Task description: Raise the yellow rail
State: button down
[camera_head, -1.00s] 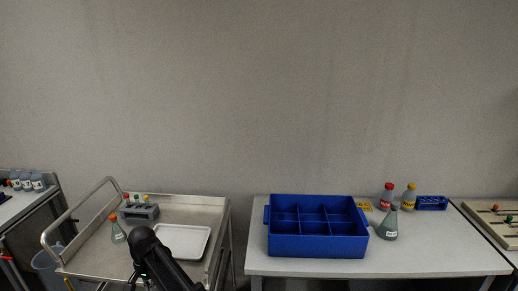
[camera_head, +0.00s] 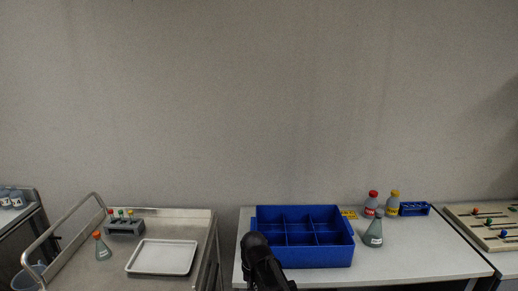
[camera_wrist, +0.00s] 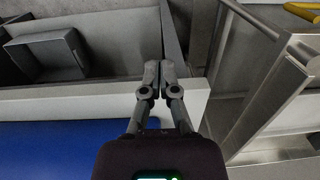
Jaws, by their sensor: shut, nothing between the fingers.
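A yellow curved bar (camera_wrist: 303,10), cut off by the frame, shows in the top right corner of the wrist view. I cannot tell whether it is the yellow rail. No yellow rail shows in the head view. My gripper (camera_wrist: 158,75) is in the middle of the wrist view, its fingers together and empty, over a white table edge and well apart from the yellow bar. In the head view my dark arm stands in front of the blue crate (camera_head: 301,258), and the fingers are not seen.
A metal trolley (camera_wrist: 270,90) is right of my gripper in the wrist view; a grey box (camera_wrist: 50,55) is upper left. In the head view, a white tray (camera_head: 162,257) lies on the left trolley. Bottles and a flask (camera_head: 373,236) stand right of the crate.

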jog(key=s+d, duration=0.3)
jog(key=d, duration=0.6)
jog(key=s+d+r, duration=0.1)
jog(key=s+d, duration=0.2)
jog(key=d, duration=0.7)
jog(key=shift+s+p, duration=0.2)
jog(key=shift+p, duration=0.25)
jog(key=shift+d, duration=0.1)
